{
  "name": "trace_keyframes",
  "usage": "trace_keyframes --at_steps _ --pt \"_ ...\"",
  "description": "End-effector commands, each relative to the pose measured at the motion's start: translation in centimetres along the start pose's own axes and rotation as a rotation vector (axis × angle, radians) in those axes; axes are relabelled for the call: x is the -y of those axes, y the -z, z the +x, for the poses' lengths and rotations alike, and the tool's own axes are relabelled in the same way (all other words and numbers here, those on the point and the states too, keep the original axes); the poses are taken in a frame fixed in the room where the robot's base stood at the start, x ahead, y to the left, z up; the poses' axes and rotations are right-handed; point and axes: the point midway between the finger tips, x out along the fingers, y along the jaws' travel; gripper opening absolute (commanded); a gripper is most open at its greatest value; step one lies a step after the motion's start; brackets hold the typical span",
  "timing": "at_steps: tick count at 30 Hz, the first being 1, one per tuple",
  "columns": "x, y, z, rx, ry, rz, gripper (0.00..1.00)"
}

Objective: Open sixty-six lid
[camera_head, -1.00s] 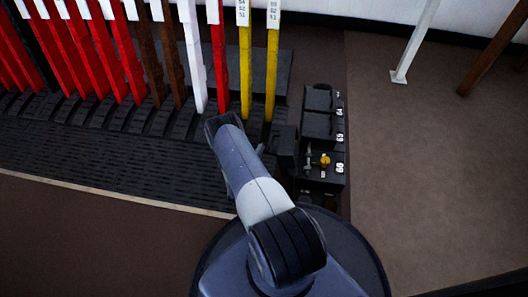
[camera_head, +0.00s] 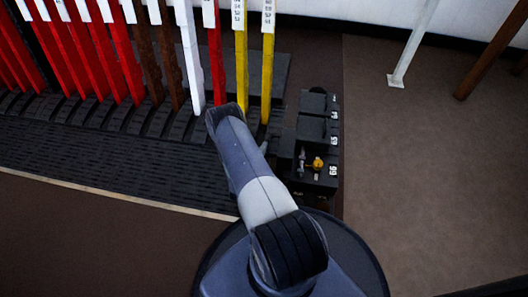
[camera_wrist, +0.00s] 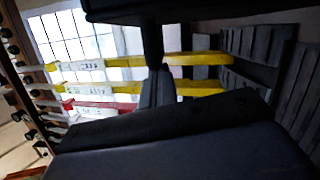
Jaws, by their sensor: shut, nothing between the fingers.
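A row of black box units stands right of the lever frame in the head view. The sixty-six unit (camera_head: 325,182) is the nearest, with a white 66 on its right edge. Its upper face shows a yellow knob (camera_head: 318,164) and small metal parts, with no lid over them. A dark upright piece (camera_head: 285,148) stands at its left; I cannot tell whether it is the lid.
The sixty-five unit (camera_head: 315,128) and another unit stand just behind, their tops covered. Yellow (camera_head: 267,75), red and white levers rise close to the left of the units. Brown floor (camera_head: 420,200) is free to the right. A white post (camera_head: 410,45) stands farther back.

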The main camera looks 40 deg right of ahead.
Motion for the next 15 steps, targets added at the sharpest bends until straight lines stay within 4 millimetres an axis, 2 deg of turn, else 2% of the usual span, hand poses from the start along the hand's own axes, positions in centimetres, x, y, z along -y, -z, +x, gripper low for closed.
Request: trace_keyframes --at_steps 15 --pt "0.01 0.62 -0.08 0.0 0.004 0.017 0.0"
